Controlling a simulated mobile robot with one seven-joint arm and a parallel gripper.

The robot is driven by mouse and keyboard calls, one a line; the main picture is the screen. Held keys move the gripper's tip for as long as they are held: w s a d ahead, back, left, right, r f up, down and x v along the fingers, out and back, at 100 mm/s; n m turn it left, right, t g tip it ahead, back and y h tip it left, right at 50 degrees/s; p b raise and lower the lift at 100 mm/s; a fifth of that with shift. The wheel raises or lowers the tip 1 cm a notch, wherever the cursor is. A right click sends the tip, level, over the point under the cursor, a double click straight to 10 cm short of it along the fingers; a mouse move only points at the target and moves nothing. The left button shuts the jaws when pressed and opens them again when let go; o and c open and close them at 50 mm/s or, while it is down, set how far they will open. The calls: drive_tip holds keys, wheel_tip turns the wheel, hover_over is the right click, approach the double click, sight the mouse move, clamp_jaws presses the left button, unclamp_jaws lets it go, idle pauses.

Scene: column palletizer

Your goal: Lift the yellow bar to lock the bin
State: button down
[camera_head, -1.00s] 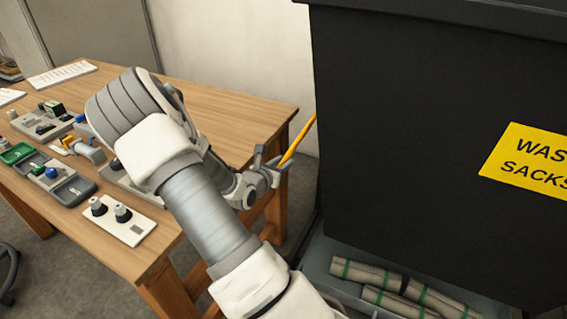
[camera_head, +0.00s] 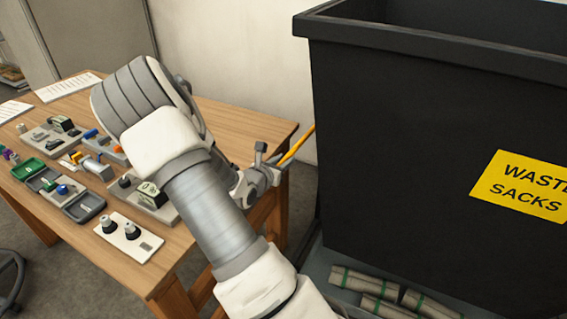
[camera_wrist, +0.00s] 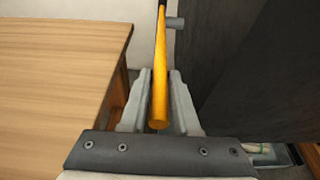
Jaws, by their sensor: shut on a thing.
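The yellow bar (camera_head: 297,145) is a thin rod slanting up toward the left side of the black bin (camera_head: 400,150). In the wrist view the yellow bar (camera_wrist: 160,75) lies between the two grey fingers, its rounded end toward me. My gripper (camera_head: 268,170) is shut on the bar near its end, between the wooden table and the bin; it also shows in the wrist view (camera_wrist: 158,95). The bin has an open top and a yellow "WASTE SACKS" label (camera_head: 525,187). The bar's far end is hidden behind the bin in the head view; in the wrist view it meets a grey peg.
A wooden table (camera_head: 225,118) with several small devices stands left of my arm. Rolled sacks (camera_head: 365,280) with green bands lie on a tray below the bin. A pale wall is behind. The gap between table and bin is narrow.

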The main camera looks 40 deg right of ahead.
drive_tip(key=shift+w+d+r+p, duration=0.15)
drive_tip(key=shift+r+p, duration=0.6)
drive_tip(key=shift+r, duration=0.5)
drive_tip(key=shift+d+r+p, duration=0.15)
drive_tip(key=shift+r+p, duration=0.55)
drive_tip(key=shift+r, duration=0.5)
drive_tip(key=shift+w+d+r+p, duration=0.1)
drive_tip(key=shift+d+r+p, duration=0.1)
drive_tip(key=shift+r+p, duration=0.45)
drive_tip(key=shift+w+d+r+p, duration=0.1)
drive_tip(key=shift+d+r+p, duration=0.2)
drive_tip(key=shift+r, duration=0.6)
drive_tip(key=shift+w+d+r+p, duration=0.15)
drive_tip(key=shift+r+p, duration=0.3)
drive_tip(key=shift+r, duration=0.35)
drive_tip(key=shift+c, duration=2.4)
unclamp_jaws()
drive_tip(key=shift+s, duration=0.15)
drive_tip(key=shift+a, duration=0.1)
drive_tip(key=s+a+p, duration=0.1)
drive_tip(key=s+a, duration=0.4)
drive_tip(key=a, duration=0.7)
